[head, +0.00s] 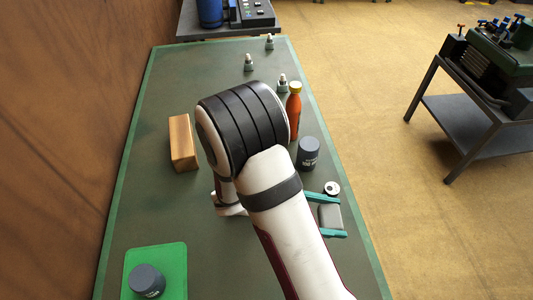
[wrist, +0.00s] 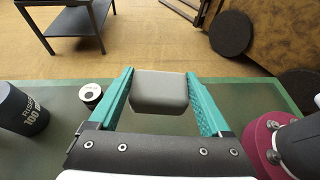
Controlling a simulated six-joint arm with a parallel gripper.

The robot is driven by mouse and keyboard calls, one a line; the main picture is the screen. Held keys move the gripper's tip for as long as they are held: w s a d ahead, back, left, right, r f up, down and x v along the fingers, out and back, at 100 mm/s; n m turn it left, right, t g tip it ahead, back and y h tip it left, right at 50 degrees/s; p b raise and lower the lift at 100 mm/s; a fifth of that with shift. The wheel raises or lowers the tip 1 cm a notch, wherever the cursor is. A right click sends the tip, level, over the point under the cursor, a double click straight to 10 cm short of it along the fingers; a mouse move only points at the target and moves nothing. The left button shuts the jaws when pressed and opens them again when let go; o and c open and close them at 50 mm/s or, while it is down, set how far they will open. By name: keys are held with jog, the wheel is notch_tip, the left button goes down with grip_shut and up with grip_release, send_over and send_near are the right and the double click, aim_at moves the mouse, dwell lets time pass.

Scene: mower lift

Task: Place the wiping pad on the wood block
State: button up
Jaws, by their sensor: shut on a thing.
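The wiping pad is a grey, rounded block (head: 331,217) near the right edge of the green table, and it also shows in the wrist view (wrist: 160,91). My gripper (head: 329,216) has its teal fingers on either side of the pad, shut on it. In the wrist view my gripper (wrist: 160,103) holds the pad between the fingertips. I cannot tell how high the pad is above the table. The wood block (head: 183,143) is a tan, upright-looking block on the left half of the table, left of my arm and apart from the gripper. It is not in the wrist view.
A dark cylinder (head: 308,153), an orange bottle (head: 294,111) and a small white-topped can (head: 331,188) stand near the right edge. Several small white-topped items stand farther back. A green mat (head: 174,256) with another dark cylinder (head: 147,281) lies at front left.

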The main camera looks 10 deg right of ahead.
notch_tip(320, 180, up, 12)
jog(key=w+a+n+t+y, duration=0.2)
jog(key=w+a+n+t, duration=0.25)
jog(key=w, duration=0.65)
jog(key=w+a+n+t+y, duration=0.1)
jog(key=w+a+n+t, duration=0.35)
jog(key=w, duration=0.65)
jog(key=n+t+y, duration=0.6)
jog(key=n+y, duration=0.4)
send_over(180, 142)
jog(key=f, duration=1.1)
jog(key=shift+d+f, duration=0.2)
jog(key=shift+f, duration=0.2)
jog(key=shift+a+f, duration=0.15)
jog(key=shift+f, duration=0.95)
jog(key=shift+a+f, duration=0.1)
jog(key=shift+f, duration=0.95)
jog(key=shift+f, duration=0.1)
